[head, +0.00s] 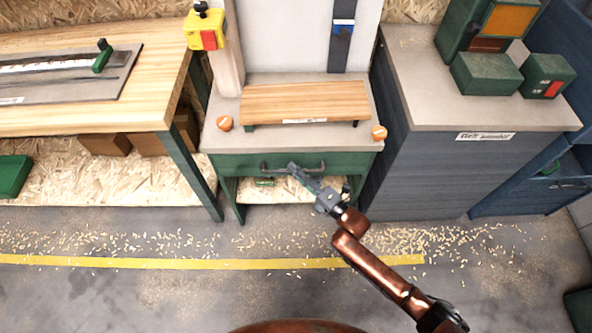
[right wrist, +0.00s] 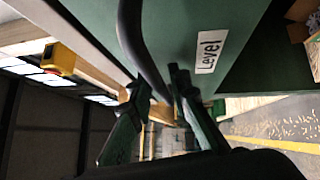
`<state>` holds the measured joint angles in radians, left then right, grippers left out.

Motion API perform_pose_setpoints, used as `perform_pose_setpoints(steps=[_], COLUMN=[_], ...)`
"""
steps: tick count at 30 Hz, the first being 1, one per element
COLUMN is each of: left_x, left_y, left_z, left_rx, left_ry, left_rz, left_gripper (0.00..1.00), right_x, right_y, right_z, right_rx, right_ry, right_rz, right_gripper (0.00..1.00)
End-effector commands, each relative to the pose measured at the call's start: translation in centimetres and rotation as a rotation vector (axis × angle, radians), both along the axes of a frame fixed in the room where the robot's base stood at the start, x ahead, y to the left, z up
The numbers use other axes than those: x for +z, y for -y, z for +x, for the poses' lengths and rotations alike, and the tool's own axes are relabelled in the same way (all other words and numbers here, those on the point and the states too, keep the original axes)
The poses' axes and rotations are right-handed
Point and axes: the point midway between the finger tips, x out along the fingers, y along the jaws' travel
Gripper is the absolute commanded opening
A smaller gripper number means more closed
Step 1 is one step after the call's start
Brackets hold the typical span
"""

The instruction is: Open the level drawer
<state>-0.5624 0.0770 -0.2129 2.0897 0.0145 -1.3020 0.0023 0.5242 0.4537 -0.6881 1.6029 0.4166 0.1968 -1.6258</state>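The level drawer (head: 235,163) is a green drawer under the grey top of the middle bench. It looks closed in the head view. Its dark bar handle (head: 272,167) runs across the front. In the right wrist view the drawer front (right wrist: 185,20) carries a white "Level" label (right wrist: 208,51), and the handle (right wrist: 137,45) shows close up. My right gripper (head: 295,170) is at the handle's middle. In the right wrist view its fingers (right wrist: 156,88) are apart, with the handle bar between them or just ahead; contact cannot be told. My left gripper is out of view.
A wooden board (head: 305,101) and two orange round pieces lie on the bench top (head: 225,140). A wooden workbench (head: 150,100) stands left and a dark blue cabinet (head: 440,165) right. The floor (head: 190,290) in front is clear except for scattered shavings.

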Motion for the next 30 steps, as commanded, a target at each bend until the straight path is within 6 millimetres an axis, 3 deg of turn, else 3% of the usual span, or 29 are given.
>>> perform_pose_setpoints(steps=[5,13,30], left_x=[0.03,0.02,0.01], left_y=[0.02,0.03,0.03], left_z=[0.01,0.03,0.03], left_rx=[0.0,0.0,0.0], left_ry=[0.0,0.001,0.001], left_rz=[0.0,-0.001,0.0], left_gripper=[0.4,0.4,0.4], right_x=[0.05,0.04,-0.01], right_y=[0.01,0.05,0.11], right_z=[0.01,0.0,-0.02], right_rx=[0.0,0.0,-0.001], right_ry=[0.0,0.001,0.0], right_rz=[0.0,-0.001,-0.001], right_gripper=[0.17,0.0,0.0])
